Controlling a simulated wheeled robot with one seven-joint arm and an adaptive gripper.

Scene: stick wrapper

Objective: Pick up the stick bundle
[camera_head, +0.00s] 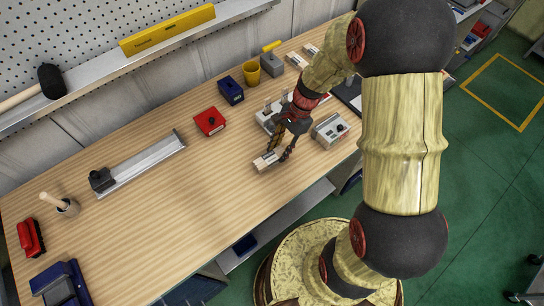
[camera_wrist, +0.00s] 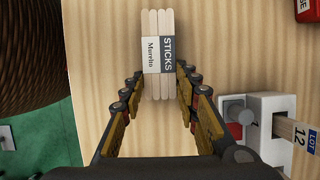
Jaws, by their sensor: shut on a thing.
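The stick bundle (camera_head: 266,161) is a set of flat pale wooden sticks with a white and grey paper band. It is at the front middle of the wooden bench in the head view. In the wrist view the bundle (camera_wrist: 157,20) stands lengthwise between the fingers, and its band reads "STICKS" and "Murrelto". My gripper (camera_head: 279,153) reaches down onto it from the right. In the wrist view my gripper (camera_wrist: 161,78) has one finger on each side of the bundle, shut on its near end. Whether the bundle touches the bench top is hard to tell.
A grey device (camera_head: 330,130) stands close right of my gripper; another grey device (camera_head: 268,117) stands behind it. A red box (camera_head: 210,121), a blue box (camera_head: 231,91) and a yellow cup (camera_head: 252,73) stand farther back. Bench space (camera_head: 205,190) left of the bundle is clear.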

